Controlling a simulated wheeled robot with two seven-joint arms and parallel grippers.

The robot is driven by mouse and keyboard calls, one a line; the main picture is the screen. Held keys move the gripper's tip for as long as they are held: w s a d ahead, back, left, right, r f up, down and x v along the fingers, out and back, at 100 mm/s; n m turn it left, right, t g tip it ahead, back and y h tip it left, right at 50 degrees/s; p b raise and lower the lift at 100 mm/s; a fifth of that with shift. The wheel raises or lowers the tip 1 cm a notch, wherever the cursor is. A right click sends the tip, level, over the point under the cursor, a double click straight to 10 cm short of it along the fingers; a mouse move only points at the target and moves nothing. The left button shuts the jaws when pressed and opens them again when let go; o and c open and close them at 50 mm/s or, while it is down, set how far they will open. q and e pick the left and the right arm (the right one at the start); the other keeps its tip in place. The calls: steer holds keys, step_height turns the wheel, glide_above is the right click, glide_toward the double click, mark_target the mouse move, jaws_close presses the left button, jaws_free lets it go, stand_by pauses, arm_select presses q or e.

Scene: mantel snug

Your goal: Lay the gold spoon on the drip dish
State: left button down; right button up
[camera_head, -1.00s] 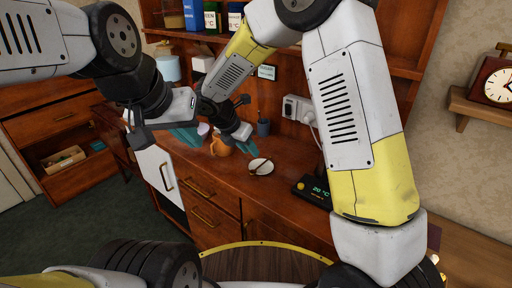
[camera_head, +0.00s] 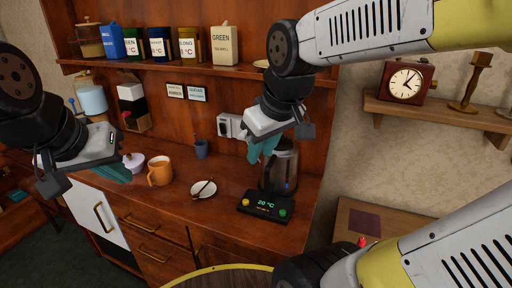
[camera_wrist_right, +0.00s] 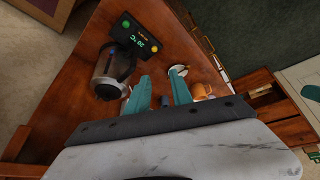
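The small white drip dish (camera_head: 195,192) stands on the wooden counter. A thin spoon (camera_head: 205,187), dark gold-brown here, lies across it with one end past the rim. The dish also shows in the right wrist view (camera_wrist_right: 177,69), beyond the fingers. My right gripper (camera_head: 262,150) is raised to the right of the dish, in front of the glass kettle. Its teal fingers stand apart with nothing between them in the right wrist view (camera_wrist_right: 160,94). My left gripper (camera_head: 115,173) is at the left, near the white lidded pot; its finger gap is not clear.
An orange mug (camera_head: 159,171) and a white pot (camera_head: 133,162) stand left of the dish, a blue cup (camera_head: 201,149) behind it. The glass kettle (camera_head: 281,172) and its control base (camera_head: 265,206) are to the right. A shelf with tea packets (camera_head: 225,45) runs above.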

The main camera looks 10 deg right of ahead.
steer(key=s+m, duration=0.1)
steer(key=s+m+t, duration=0.1)
steer(key=s+r+m+y, duration=0.1)
steer(key=m, duration=0.1)
steer(key=shift+s+d, duration=0.15)
steer(key=shift+d, duration=0.15)
stand_by(0.9)
